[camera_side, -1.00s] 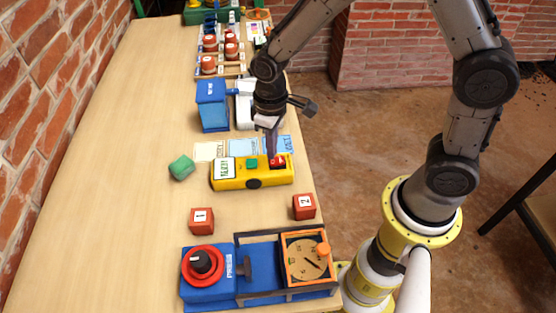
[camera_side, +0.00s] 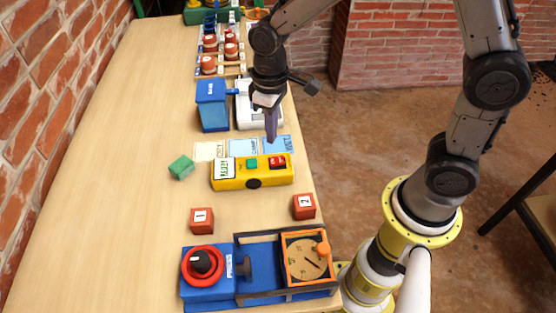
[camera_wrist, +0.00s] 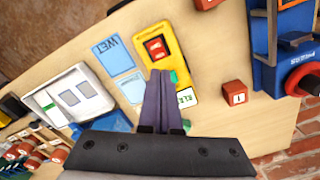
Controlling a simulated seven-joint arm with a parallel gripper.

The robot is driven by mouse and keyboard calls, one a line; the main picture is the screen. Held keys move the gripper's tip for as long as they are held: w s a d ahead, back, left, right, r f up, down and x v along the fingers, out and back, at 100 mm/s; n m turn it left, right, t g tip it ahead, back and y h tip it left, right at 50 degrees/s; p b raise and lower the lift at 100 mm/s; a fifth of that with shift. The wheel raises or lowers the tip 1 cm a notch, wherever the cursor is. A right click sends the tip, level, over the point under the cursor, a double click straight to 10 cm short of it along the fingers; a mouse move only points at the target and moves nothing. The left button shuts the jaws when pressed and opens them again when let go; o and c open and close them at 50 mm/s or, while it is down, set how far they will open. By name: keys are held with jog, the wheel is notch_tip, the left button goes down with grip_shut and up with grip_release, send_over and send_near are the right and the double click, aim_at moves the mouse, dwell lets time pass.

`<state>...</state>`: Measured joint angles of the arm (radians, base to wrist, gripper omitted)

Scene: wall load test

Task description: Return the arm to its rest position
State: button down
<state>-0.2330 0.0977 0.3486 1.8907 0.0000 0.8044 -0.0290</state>
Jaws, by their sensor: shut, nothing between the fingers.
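My gripper (camera_side: 271,138) hangs from the arm, fingers pointing down, above the back edge of the yellow box (camera_side: 252,181) in the side view. It is shut and empty. In the wrist view the two fingers of my gripper (camera_wrist: 160,76) lie side by side, with nothing between them. The yellow box (camera_wrist: 172,48) has a red switch (camera_wrist: 156,47) and a green button, partly hidden by the fingers in the wrist view. The red switch (camera_side: 277,162) is clear of the fingertips in the side view.
A green block (camera_side: 181,167) and red cubes marked 1 (camera_side: 202,221) and 2 (camera_side: 304,207) stand on the table (camera_side: 110,170). A blue press (camera_side: 210,285) is in front, a blue bin (camera_side: 212,105) behind. A brick wall (camera_side: 35,110) borders the left side.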

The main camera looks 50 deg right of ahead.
jog(key=s+d+r+m+t, duration=0.1)
jog(key=s+d+r+t, duration=0.1)
jog(key=r, duration=0.4)
jog(key=s+d+r+m+t, duration=0.1)
jog(key=s+d+r+t, duration=0.15)
jog(key=r, duration=0.35)
jog(key=s+d+r+m+t, duration=0.1)
jog(key=s+d, duration=0.2)
jog(key=s, duration=1)
jog(key=shift+s+d+r, duration=0.2)
jog(key=shift+d, duration=0.1)
